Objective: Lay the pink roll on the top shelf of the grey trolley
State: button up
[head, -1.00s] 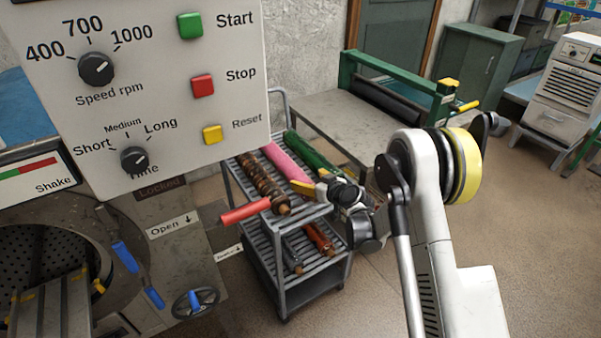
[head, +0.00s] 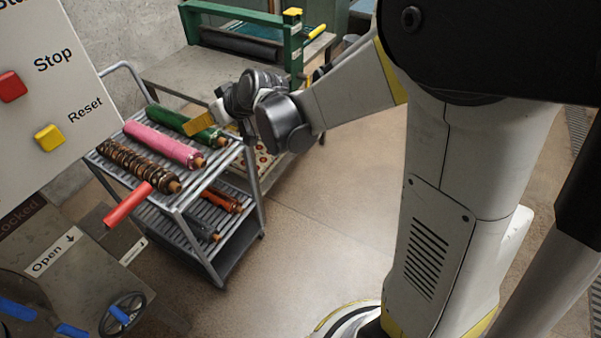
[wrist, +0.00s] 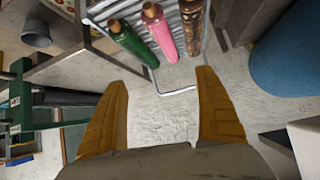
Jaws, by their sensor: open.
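The pink roll (head: 165,145) lies on the top shelf of the grey trolley (head: 212,178), between a green roll (head: 165,117) and a brown patterned roll (head: 140,163). It also shows in the wrist view (wrist: 162,38), resting on the shelf slats. My gripper (head: 203,123) is near the trolley's right end, and its yellow finger covers part of the green roll in the head view. In the wrist view my gripper (wrist: 163,85) has its two yellow fingers wide apart with nothing between them. The rolls lie beyond the fingertips, apart from them.
An orange-red roll (head: 222,201) and a grey one lie on the lower shelf. A red handle (head: 127,205) sticks out from the machine (head: 45,265) at left, close to the trolley. A green-framed table (head: 240,50) stands behind. The floor right of the trolley is clear.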

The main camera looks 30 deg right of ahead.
jog(key=s+d+m+h, duration=0.1)
jog(key=s+d, duration=0.2)
jog(key=s, duration=0.6)
jog(key=s+d+r+m+g+h, duration=0.1)
jog(key=s+d, duration=0.3)
jog(key=s, duration=0.6)
jog(key=s+d+r+m+g+h, duration=0.1)
jog(key=s+d, duration=0.3)
jog(key=s, duration=0.5)
jog(key=shift+s+d+r+m+h, duration=0.25)
jog(key=shift+m+h, duration=0.45)
jog(key=shift+h, duration=0.2)
jog(key=shift+a, duration=0.1)
